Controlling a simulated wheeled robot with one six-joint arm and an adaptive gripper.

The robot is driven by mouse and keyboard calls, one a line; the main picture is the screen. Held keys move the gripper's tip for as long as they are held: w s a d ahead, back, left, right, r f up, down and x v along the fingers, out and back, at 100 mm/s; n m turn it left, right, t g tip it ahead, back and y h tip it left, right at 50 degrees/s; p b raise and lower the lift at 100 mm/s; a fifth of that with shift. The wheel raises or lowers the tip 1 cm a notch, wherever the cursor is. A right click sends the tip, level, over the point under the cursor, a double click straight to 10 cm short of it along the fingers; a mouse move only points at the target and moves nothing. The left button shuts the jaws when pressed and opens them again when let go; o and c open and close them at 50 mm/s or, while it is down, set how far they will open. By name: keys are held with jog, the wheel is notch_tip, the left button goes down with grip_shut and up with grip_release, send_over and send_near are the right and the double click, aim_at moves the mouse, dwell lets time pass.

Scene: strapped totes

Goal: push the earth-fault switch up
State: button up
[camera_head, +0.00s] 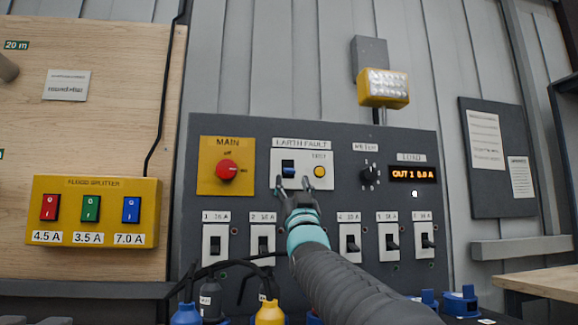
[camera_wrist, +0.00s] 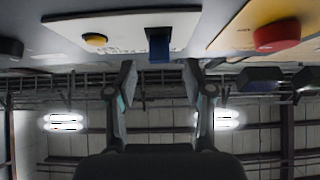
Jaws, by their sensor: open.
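The earth-fault switch (camera_head: 288,168) is a blue lever on a white plate labelled EARTH FAULT (camera_head: 302,155), in the upper middle of the dark panel. A yellow test button (camera_head: 319,171) sits to its right on the same plate. In the wrist view, turned upside down, the blue lever (camera_wrist: 160,48) stands out between my fingertips' directions, with the yellow button (camera_wrist: 96,40) to its left. My gripper (camera_head: 294,186) is open and empty, just below the plate in the head view. Its fingers (camera_wrist: 160,78) are spread on either side of the lever's line. I cannot tell whether they touch anything.
A red MAIN knob (camera_head: 227,170) on a yellow plate is left of the switch. The meter knob (camera_head: 371,175) and lit load display (camera_head: 414,174) are to the right. A row of breakers (camera_head: 216,245) runs below, partly hidden by my arm. Cables and plugs (camera_head: 270,312) crowd the bottom.

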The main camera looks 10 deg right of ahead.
aim_at(290, 169)
jog(key=p+x, duration=0.1)
jog(key=x, duration=0.4)
jog(key=shift+w+r+p, duration=0.25)
jog(key=shift+r+p, duration=0.05)
jog(key=shift+p, duration=0.1)
grip_shut()
